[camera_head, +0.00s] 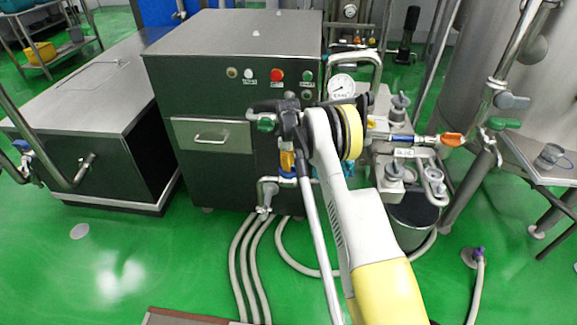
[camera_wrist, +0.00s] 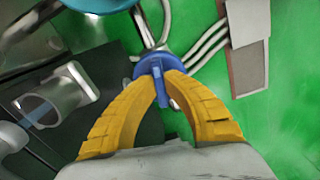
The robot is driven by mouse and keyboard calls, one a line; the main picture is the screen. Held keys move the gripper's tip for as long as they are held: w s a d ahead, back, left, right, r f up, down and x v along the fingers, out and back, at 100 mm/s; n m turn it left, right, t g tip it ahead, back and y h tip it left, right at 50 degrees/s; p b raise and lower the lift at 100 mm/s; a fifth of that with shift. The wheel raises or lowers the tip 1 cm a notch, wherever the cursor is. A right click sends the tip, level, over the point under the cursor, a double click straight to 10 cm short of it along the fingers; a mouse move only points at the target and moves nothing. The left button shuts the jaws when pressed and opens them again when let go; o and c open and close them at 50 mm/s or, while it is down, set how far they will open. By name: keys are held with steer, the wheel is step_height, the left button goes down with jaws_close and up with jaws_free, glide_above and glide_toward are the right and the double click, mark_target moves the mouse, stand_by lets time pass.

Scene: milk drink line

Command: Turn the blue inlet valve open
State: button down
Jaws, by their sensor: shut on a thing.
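The blue inlet valve (camera_wrist: 151,64) shows in the wrist view as a round blue disc with a narrow blue lever pointing down the picture. In the head view a small part of the blue valve (camera_head: 287,173) shows at the front of the dark cabinet, above a pipe fitting. My gripper (camera_wrist: 163,82) has yellow fingers, closed on the lever from both sides. In the head view my gripper (camera_head: 287,160) is a small yellow patch just above the valve, mostly hidden by my arm. How far the valve is turned cannot be told.
The dark cabinet (camera_head: 219,97) stands behind the valve, with a gauge (camera_head: 341,86) and a green handle (camera_head: 266,124) close by. Pale hoses (camera_head: 250,262) run down to the green floor. At right are an orange handle (camera_head: 451,139) and a steel tank (camera_head: 530,70). The front floor is mostly clear.

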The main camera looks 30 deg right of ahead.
steer(key=shift+n, duration=1)
steer(key=c, duration=1.5)
jaws_free()
step_height(320, 180, up, 12)
